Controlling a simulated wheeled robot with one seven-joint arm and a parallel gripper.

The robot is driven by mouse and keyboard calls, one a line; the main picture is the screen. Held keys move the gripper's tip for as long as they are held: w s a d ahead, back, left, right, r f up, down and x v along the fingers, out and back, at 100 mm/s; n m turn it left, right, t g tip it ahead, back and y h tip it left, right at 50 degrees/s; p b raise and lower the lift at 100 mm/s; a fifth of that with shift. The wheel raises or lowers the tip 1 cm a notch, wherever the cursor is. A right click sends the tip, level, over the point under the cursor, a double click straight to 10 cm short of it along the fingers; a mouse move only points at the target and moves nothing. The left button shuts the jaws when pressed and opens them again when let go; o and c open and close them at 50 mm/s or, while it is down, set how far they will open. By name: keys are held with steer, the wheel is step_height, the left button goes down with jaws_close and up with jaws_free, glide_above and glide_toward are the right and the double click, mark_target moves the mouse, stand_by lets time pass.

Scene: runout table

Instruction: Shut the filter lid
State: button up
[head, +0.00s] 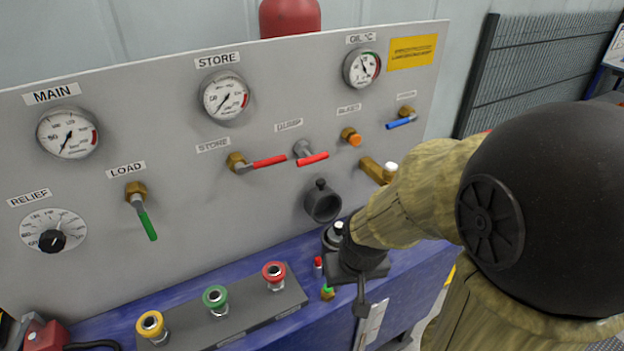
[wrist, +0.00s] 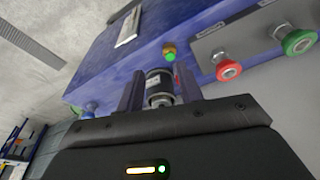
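A dark round housing (head: 322,206) with a small knob on top sticks out of the grey panel. It looks like the filter, but no part is clearly a separate lid. Below it, a dark round piece with a silver top (head: 333,237) is partly hidden behind my gripper (head: 360,302). In the wrist view a dark cylinder with a metallic end (wrist: 159,88) shows between the two spread fingers of my gripper (wrist: 159,92). The fingers look apart from it, though contact is hard to judge. I cannot tell whether it is the same piece as in the head view.
The grey panel (head: 270,110) carries gauges and valve handles. Yellow, green and red buttons (head: 274,272) stand on a grey box on the blue bench (head: 290,255). A green-tipped fitting (head: 328,293) and a red-capped one (head: 318,264) are close to my gripper.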

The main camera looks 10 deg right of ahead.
steer(key=shift+d, duration=0.15)
steer(key=shift+o, duration=1.1)
steer(key=shift+s, duration=0.3)
steer(key=w+d+r+n+t+y+p, duration=0.1)
steer(key=w+d+r+t+y+p, duration=0.1)
steer(key=w, duration=0.5)
steer(key=w+d+r+n+t+y+p, duration=0.1)
steer(key=w+d+r+n+t+y, duration=0.1)
steer(key=w+d+r+t, duration=0.2)
steer(key=w+r+t, duration=0.2)
steer(key=w+t, duration=0.1)
steer(key=t, duration=0.1)
steer(key=shift+w+n+p, duration=0.15)
steer(key=shift+n+p, duration=0.15)
steer(key=shift+p, duration=0.05)
